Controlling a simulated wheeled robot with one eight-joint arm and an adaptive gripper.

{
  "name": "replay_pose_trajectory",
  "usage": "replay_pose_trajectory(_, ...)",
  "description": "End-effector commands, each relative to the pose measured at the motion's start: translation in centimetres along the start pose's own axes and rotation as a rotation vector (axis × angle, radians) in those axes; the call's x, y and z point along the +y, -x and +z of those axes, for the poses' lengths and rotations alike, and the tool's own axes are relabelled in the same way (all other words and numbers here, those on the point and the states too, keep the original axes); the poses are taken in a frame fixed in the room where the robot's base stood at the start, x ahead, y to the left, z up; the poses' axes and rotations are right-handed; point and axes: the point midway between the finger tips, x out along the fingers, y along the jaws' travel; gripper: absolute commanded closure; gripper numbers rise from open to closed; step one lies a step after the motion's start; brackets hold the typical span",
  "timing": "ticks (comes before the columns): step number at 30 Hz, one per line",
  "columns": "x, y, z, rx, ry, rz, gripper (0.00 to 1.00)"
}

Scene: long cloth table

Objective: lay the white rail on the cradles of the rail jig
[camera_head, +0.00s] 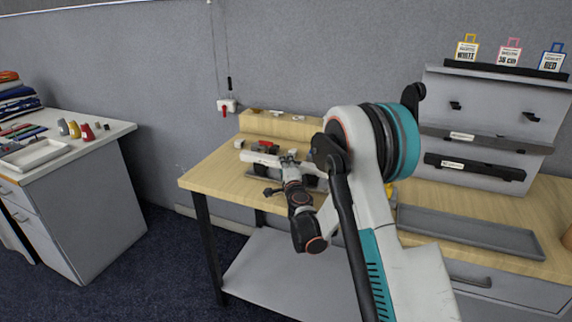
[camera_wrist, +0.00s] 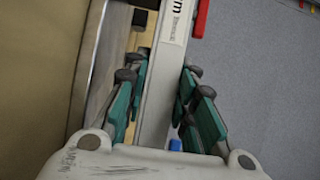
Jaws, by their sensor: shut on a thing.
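The white rail (camera_wrist: 157,95) runs lengthwise between my gripper's teal-and-black fingers in the wrist view, with a printed label near its far part. My gripper (camera_wrist: 163,75) is shut on it. In the head view my gripper (camera_head: 290,161) is over the wooden table, and the white rail (camera_head: 255,157) shows to its left. The rail jig appears as a grey base (camera_head: 312,183) below and behind my gripper, partly hidden by my arm. The wrist view shows a grey plate edge and black parts (camera_wrist: 140,18) beside the rail. I cannot tell whether the rail touches the cradles.
A red part (camera_head: 266,147) stands close behind the rail. A wooden ledge (camera_head: 290,126) with small items runs along the back. On the right are a grey tray (camera_head: 470,231) and a grey rack (camera_head: 495,110) with black bars.

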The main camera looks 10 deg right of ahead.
Motion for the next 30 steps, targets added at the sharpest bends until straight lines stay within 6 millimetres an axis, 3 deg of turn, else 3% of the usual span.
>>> replay_pose_trajectory(1, 0.1, 0.0, 0.0, 0.0, 0.0, 0.0, 1.0)
replay_pose_trajectory(2, 0.1, 0.0, 0.0, 0.0, 0.0, 0.0, 0.69)
replay_pose_trajectory(4, 0.1, 0.0, 0.0, 0.0, 0.0, 0.0, 0.53)
replay_pose_trajectory(17, 0.1, 0.6, 0.0, 0.0, 0.0, 0.0, 0.52)
replay_pose_trajectory(20, 0.0, 1.8, 0.0, 0.0, 0.0, 0.0, 0.52)
replay_pose_trajectory(30, 0.1, 8.5, 0.0, -0.001, 0.0, 0.0, 0.52)
